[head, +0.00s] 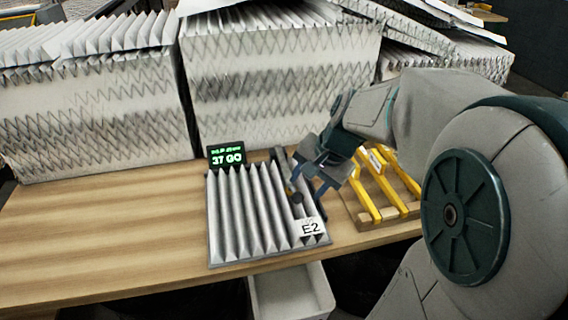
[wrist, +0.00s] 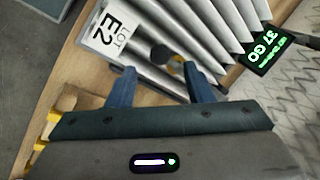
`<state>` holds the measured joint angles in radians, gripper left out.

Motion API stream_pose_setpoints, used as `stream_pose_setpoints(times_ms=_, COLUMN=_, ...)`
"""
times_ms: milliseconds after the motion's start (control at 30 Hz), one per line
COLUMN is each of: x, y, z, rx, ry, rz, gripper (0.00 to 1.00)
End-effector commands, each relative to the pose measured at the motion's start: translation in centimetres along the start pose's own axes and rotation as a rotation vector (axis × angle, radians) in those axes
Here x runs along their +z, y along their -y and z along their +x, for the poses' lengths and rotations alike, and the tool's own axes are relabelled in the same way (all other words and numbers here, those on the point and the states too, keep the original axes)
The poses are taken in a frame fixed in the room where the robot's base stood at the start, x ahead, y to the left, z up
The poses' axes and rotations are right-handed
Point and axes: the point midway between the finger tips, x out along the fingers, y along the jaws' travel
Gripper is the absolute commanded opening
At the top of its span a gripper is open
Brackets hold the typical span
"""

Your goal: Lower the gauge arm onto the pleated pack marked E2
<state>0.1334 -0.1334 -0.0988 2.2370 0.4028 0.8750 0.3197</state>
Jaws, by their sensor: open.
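The pleated pack marked E2 (head: 252,215) lies on the wooden table, its pleats white and grey; it also shows in the wrist view (wrist: 200,35). Its label reads "LOT E2" in the wrist view (wrist: 107,35). A dark gauge arm (head: 280,160) runs along the pack's right side, partly hidden by my gripper. A dark round knob (head: 297,197), apparently the arm's end, is over the pack near the label; I cannot tell whether it touches. My gripper (head: 307,182) is open above it. In the wrist view the knob (wrist: 160,53) appears between and beyond the fingertips (wrist: 159,68).
A small display (head: 226,157) reading "37 GO" stands behind the pack. A wooden rack with yellow bars (head: 382,190) is close at right. Large stacked pleated filters (head: 280,80) fill the back. The table's left side (head: 100,225) is clear. A white bin (head: 290,292) is below the front edge.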

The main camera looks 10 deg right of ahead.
Motion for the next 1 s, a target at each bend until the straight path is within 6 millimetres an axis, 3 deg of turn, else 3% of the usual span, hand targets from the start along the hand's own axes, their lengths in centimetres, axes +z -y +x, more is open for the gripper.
stream_pose_setpoints(times_ms=100, x=0.1, y=0.0, z=2.4, rx=0.002, ry=0.004, rz=-0.001, gripper=0.47)
stream_pose_setpoints(times_ms=300, x=0.0, y=0.0, z=4.7, rx=0.001, ry=0.001, rz=-0.002, gripper=0.47)
stream_pose_setpoints(times_ms=667, x=0.0, y=0.0, z=5.3, rx=0.0, ry=-0.001, rz=-0.003, gripper=0.47)
stream_pose_setpoints(times_ms=700, x=0.0, y=0.0, z=5.3, rx=0.0, ry=-0.001, rz=-0.003, gripper=0.44)
stream_pose_setpoints(times_ms=867, x=0.0, y=0.0, z=5.2, rx=0.0, ry=-0.001, rz=-0.002, gripper=0.0)
stream_pose_setpoints(times_ms=1000, x=0.0, y=0.1, z=5.2, rx=0.001, ry=0.001, rz=-0.002, gripper=0.0)
